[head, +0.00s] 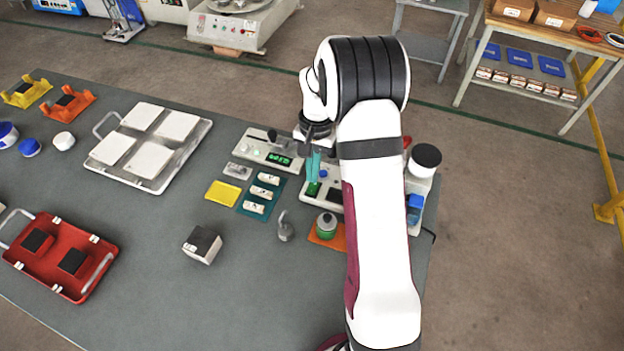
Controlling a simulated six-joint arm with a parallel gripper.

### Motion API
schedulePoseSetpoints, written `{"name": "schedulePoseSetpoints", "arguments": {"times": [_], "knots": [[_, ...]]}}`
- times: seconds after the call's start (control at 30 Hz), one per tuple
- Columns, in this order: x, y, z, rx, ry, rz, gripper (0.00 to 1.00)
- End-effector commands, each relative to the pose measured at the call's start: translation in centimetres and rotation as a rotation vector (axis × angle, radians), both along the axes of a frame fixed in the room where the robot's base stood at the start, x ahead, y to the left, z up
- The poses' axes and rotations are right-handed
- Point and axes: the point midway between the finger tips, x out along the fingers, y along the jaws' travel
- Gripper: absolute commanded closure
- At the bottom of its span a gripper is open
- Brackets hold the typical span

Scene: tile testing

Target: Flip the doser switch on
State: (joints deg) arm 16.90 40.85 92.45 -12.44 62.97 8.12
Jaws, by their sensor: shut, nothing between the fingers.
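A white device (308,198) stands below my gripper, with a small green part (313,188) and a dark panel on its face. My arm hides much of it. A white unit with a round black lid (426,156) and a blue part shows to the right of my arm; I take it to be the doser, but cannot tell whether it joins the device at left. No switch and no on or off state can be made out clearly. My gripper (314,180) points down with its teal fingers shut and empty, close above the green part; contact cannot be told.
A white instrument with a green display (278,159) stands just left of my gripper. The grey table (150,240) is clear at front centre.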

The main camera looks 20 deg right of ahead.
Motion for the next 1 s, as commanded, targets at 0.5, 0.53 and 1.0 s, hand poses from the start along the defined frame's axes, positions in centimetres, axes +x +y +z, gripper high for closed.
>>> {"name": "schedulePoseSetpoints", "arguments": {"times": [0.5,0.53,1.0], "knots": [[-0.3,0.3,-3.2,0.0,0.0,0.0,1.0],[-0.3,0.3,-3.2,0.0,0.0,0.0,1.0],[-0.4,0.4,-3.8,0.0,0.0,0.001,1.0]]}}
